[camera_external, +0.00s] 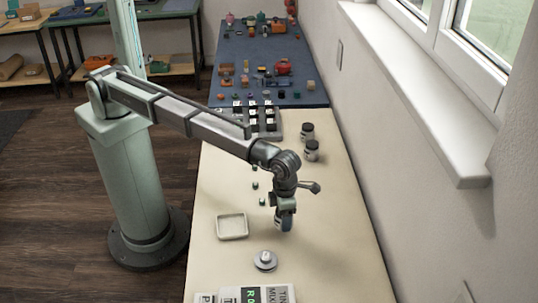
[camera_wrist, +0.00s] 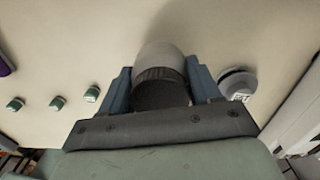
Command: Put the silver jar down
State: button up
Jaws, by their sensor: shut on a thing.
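The silver jar (camera_wrist: 158,55) is in the wrist view, with a grey rounded body and a dark ribbed band nearest my gripper. My gripper (camera_wrist: 160,80) is shut on it, with one blue finger on each side. In the external view my gripper (camera_external: 285,223) points down over the pale worktop, right of a shallow square tray. There the jar is mostly hidden by the fingers, and I cannot tell whether it touches the worktop.
The square tray (camera_external: 232,227) is empty. A round grey disc with a silver top (camera_external: 265,260) stands nearer the front; it also shows in the wrist view (camera_wrist: 238,83). Small green pieces (camera_external: 255,184) lie behind the tray. Dark jars (camera_external: 311,150) stand further back. Printed cards (camera_external: 255,295) lie in front.

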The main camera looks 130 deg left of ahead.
notch_tip(320, 180, up, 6)
jog(key=shift+f, duration=0.15)
jog(key=shift+a+r, duration=0.15)
jog(key=shift+r, duration=0.2)
jog(key=s+a+n, duration=0.2)
jog(key=s+a, duration=0.2)
jog(key=a, duration=0.9)
jog(key=s+a+n, duration=0.3)
jog(key=a, duration=1.1)
jog(key=shift+d+f, duration=0.2)
jog(key=shift+f, duration=4.3)
jog(key=shift+f, duration=0.15)
jog(key=o, duration=1.2)
jog(key=shift+c, duration=0.2)
